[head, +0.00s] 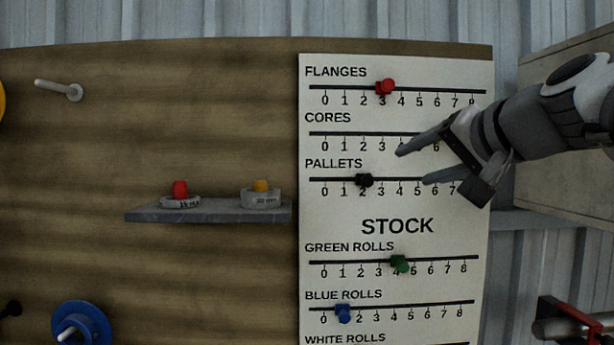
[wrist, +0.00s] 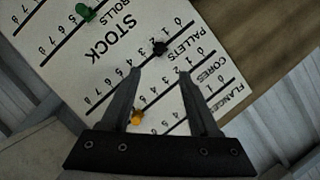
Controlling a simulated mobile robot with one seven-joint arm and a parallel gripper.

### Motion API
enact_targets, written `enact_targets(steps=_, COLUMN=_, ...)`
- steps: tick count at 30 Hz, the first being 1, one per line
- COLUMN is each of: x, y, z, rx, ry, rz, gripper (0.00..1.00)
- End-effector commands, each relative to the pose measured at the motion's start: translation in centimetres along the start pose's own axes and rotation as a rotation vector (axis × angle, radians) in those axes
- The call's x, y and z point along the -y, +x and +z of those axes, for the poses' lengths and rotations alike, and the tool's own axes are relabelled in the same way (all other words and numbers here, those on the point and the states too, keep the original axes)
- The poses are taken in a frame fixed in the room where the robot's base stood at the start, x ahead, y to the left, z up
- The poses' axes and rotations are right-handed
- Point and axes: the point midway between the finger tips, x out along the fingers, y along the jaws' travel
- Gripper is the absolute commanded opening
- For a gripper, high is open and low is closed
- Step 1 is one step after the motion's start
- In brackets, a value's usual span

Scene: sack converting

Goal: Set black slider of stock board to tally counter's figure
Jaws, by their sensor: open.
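The stock board (head: 398,210) is a white panel with several numbered slots. Its black slider (head: 364,180) sits on the PALLETS row at about 2; it also shows in the wrist view (wrist: 160,48). My gripper (head: 412,167) is open and empty, in front of the CORES and PALLETS rows, to the right of the black slider. In the wrist view its fingertips (wrist: 158,71) are apart, with the black slider just beyond them. I see no tally counter in either view.
A yellow slider (wrist: 137,117) is close to my left finger in the wrist view. Red (head: 385,87), green (head: 400,263) and blue (head: 343,314) sliders sit on other rows. A peg (head: 60,88) sticks out at left.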

Motion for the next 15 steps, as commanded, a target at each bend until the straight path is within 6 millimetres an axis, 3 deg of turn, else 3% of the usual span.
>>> enact_targets(steps=5, x=0.2, y=2.1, z=-0.2, rx=0.000, ry=0.003, rz=-0.003, gripper=0.61)
enact_targets(steps=15, x=0.2, y=9.4, z=-0.2, rx=0.002, ry=0.003, rz=-0.002, gripper=0.61)
